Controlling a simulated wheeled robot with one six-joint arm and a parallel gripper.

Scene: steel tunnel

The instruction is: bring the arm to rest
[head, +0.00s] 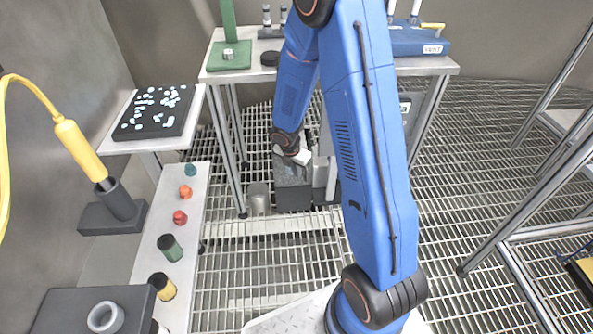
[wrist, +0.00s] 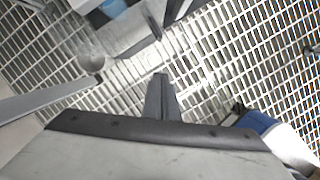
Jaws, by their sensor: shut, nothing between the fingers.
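My blue arm (head: 365,150) rises from my base, bends at the top of the head view and folds down in front of the far table. Its wrist (head: 287,143) hangs below the tabletop level, over the grated floor. In the wrist view my gripper (wrist: 160,95) has its dark fingers together with nothing between them, and it points over open grating. In the head view the fingers are hard to make out, partly behind the arm's near link. No object is held.
A far table (head: 440,66) carries a green stand (head: 230,55) and a blue case (head: 415,40). Below stand a dark box (head: 291,190) and a metal cup (head: 258,198). At left are a shelf of coloured knobs (head: 180,217) and a yellow-handled tool (head: 80,150). Metal frames (head: 500,230) stand right.

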